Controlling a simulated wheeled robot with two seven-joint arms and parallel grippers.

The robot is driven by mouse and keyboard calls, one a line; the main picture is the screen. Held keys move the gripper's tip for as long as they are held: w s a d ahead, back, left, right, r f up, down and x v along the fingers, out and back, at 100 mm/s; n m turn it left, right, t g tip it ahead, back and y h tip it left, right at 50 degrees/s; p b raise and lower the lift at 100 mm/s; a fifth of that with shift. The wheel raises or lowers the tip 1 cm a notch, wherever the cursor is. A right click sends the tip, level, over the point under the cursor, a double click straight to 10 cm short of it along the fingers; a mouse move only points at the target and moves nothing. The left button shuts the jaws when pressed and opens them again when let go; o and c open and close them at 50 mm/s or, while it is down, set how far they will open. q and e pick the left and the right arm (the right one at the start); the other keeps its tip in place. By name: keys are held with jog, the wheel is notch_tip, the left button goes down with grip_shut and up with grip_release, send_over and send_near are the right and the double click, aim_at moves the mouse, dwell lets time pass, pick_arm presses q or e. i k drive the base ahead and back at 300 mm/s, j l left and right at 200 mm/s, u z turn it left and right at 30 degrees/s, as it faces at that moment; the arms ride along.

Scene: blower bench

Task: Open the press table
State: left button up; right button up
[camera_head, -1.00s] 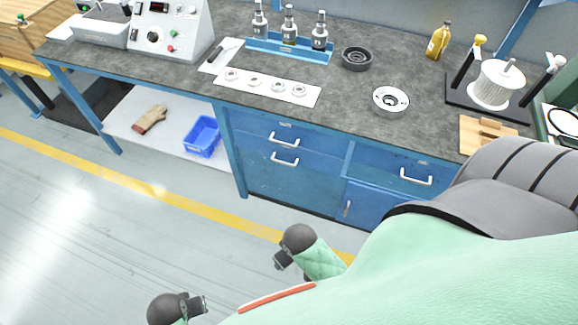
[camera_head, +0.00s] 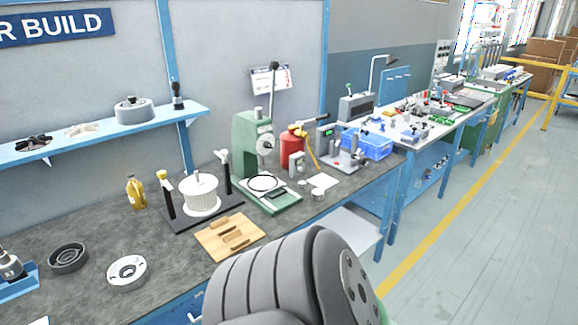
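A green press-like machine (camera_head: 252,140) stands at the back of the bench, with a round light dial or wheel on its side and a tall thin lever rising beside it. Its flat green base (camera_head: 282,207) reaches forward on the bench top and carries a light plate with a black ring and a small dark box. I cannot tell which part is the press table or whether it is open. Neither of my grippers shows; only a grey ribbed part of my own arm fills the bottom middle.
A spool on a black stand (camera_head: 201,196), a wooden block board (camera_head: 229,236) and a yellow bottle (camera_head: 135,192) stand left of the machine. A red canister (camera_head: 292,148) and a blue bin (camera_head: 367,143) are to its right. Open floor (camera_head: 470,250) lies at right.

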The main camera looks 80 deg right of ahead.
aim_at(265, 184)
jog(key=z, duration=2.6)
